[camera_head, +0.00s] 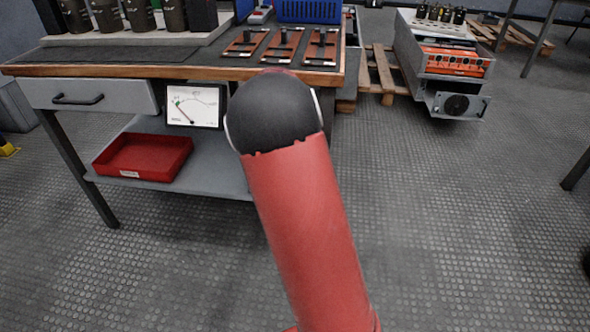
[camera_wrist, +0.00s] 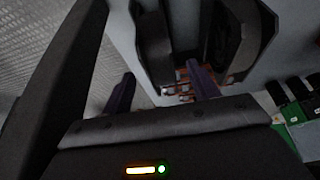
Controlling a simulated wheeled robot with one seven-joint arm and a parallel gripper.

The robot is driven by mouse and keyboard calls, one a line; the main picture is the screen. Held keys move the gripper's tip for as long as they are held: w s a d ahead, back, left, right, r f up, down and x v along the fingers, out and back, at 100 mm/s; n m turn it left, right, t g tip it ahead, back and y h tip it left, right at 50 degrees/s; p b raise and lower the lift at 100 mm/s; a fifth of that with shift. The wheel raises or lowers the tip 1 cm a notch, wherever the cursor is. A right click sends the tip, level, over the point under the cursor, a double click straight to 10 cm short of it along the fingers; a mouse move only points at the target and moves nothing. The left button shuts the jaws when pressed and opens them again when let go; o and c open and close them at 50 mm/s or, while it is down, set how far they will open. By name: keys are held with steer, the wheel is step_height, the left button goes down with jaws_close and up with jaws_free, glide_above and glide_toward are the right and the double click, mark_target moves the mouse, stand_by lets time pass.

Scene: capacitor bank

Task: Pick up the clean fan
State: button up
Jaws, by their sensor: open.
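A dark round fan (camera_head: 456,105) sits in a grey open housing at the foot of the cabinet at the upper right of the head view. I cannot tell whether it is clean. My gripper (camera_wrist: 160,86) is open in the wrist view, with its dark body across the bottom. It is hidden in the head view. Beyond it, in the wrist view, stands a black curved part (camera_wrist: 230,40) with a rounded dark inside, which may be a fan. No grip on it shows, and I cannot tell the distance.
A workbench (camera_head: 135,70) at the left carries dark cylinders, several switch boards (camera_head: 283,45) and a blue crate (camera_head: 309,11). Wooden pallets (camera_head: 382,72) lie behind.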

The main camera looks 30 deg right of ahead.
steer(key=b+x, duration=0.1)
steer(key=x, duration=0.4)
steer(key=shift+w+d, duration=0.15)
steer(key=shift+w, duration=0.1)
steer(key=c, duration=1.3)
steer(key=shift+o, duration=0.2)
